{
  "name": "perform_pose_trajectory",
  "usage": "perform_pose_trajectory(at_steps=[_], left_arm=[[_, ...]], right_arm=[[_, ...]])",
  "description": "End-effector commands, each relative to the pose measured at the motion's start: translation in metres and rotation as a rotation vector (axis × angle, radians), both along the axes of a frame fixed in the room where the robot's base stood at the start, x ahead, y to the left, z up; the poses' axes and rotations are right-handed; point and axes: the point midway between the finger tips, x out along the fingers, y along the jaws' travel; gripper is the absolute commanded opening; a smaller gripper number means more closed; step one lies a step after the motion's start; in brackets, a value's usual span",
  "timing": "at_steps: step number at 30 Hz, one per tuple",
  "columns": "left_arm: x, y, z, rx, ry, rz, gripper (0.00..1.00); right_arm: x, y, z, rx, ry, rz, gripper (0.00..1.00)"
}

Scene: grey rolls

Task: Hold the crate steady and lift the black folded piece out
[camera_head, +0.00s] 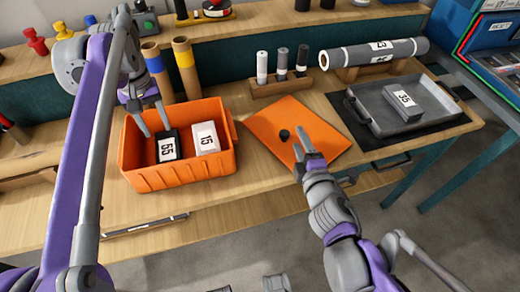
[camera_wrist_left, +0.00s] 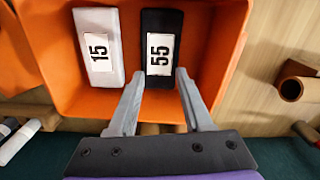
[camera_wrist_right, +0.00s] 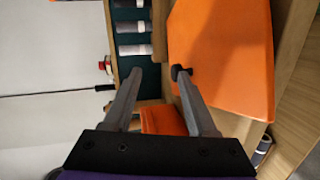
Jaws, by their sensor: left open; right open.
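The orange crate (camera_head: 175,180) stands on the wooden table, left of centre. Inside it lie a black folded piece (camera_head: 166,143) labelled 55 and, to its right, a white piece (camera_head: 205,140) labelled 15. My left gripper (camera_head: 155,117) is open over the crate. In the left wrist view its fingers (camera_wrist_left: 158,85) point at the near end of the black piece (camera_wrist_left: 160,28), one finger toward either side; I cannot tell whether they touch it.
A grey tray (camera_head: 385,118) holding a grey piece (camera_head: 403,100) labelled 35 stands at right. Brown rolls (camera_head: 186,68) stand behind the crate, and a wooden rack (camera_head: 282,84) holds small rolls.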

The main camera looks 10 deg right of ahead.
Motion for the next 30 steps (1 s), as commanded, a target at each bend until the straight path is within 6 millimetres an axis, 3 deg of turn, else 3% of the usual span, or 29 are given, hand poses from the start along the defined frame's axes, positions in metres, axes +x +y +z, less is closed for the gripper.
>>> perform_pose_trajectory(at_steps=[3,9,17,30], left_arm=[[0.0,0.0,0.0,0.0,0.0,0.0,0.5],[0.0,0.0,0.0,0.0,0.0,0.0,0.5],[0.0,0.0,0.0,0.0,0.0,0.0,0.5],[0.0,0.0,0.0,0.0,0.0,0.0,0.5]], right_arm=[[0.01,0.041,0.002,-0.019,-0.1,0.185,0.57],[0.005,0.09,0.001,-0.035,-0.195,0.406,0.57],[0.01,0.11,0.0,-0.037,-0.221,0.479,0.57],[0.079,0.138,-0.001,-0.037,-0.22,0.475,0.57]])
